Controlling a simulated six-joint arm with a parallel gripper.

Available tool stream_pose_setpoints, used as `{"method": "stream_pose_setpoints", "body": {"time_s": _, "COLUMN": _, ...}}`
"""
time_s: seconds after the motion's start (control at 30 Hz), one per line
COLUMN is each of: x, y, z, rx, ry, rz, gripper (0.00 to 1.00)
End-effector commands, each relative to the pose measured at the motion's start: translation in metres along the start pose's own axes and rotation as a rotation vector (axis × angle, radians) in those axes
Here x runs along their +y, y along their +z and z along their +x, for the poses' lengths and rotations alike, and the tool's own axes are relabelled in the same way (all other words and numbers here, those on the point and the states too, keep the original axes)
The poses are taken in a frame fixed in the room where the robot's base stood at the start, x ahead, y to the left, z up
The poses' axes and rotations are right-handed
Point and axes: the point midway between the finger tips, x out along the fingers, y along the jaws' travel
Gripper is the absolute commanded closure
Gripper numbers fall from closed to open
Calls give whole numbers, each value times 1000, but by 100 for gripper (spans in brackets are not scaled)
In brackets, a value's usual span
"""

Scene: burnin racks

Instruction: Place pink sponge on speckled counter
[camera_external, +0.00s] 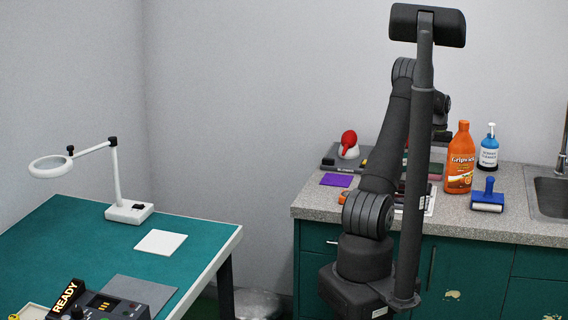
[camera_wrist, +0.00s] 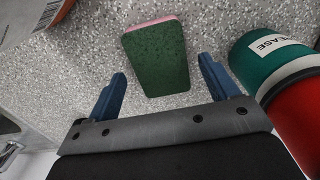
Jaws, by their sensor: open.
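The sponge (camera_wrist: 158,60) has a dark green face and a pink edge. In the wrist view it lies on the grey speckled counter (camera_wrist: 210,30), just ahead of my gripper and roughly between the finger lines. My gripper (camera_wrist: 163,68) has blue fingers spread wide, open and empty. In the external view the speckled counter (camera_external: 325,207) runs along the wall, and my gripper is mostly hidden behind my arm. A small pinkish edge beside my arm there may be the sponge (camera_external: 435,171).
A green and red can marked "EASE" (camera_wrist: 272,60) stands close right of my gripper. An orange bottle (camera_external: 460,160), a blue pump bottle (camera_external: 489,150), a blue roller (camera_external: 488,198) and a sink (camera_external: 551,195) are on the right. A purple square (camera_external: 336,180) and red-bulbed blower (camera_external: 348,144) lie left.

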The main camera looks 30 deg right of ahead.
Motion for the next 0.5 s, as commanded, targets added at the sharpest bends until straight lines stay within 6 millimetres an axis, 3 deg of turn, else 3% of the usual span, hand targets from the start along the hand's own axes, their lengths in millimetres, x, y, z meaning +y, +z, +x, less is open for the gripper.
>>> {"method": "stream_pose_setpoints", "body": {"time_s": 0.3, "x": 0, "y": 0, "z": -69, "rx": 2, "ry": 1, "rz": 0, "gripper": 20}}
{"method": "stream_pose_setpoints", "body": {"time_s": 0.5, "x": 0, "y": 0, "z": -91, "rx": 1, "ry": 0, "rz": 0, "gripper": 20}}
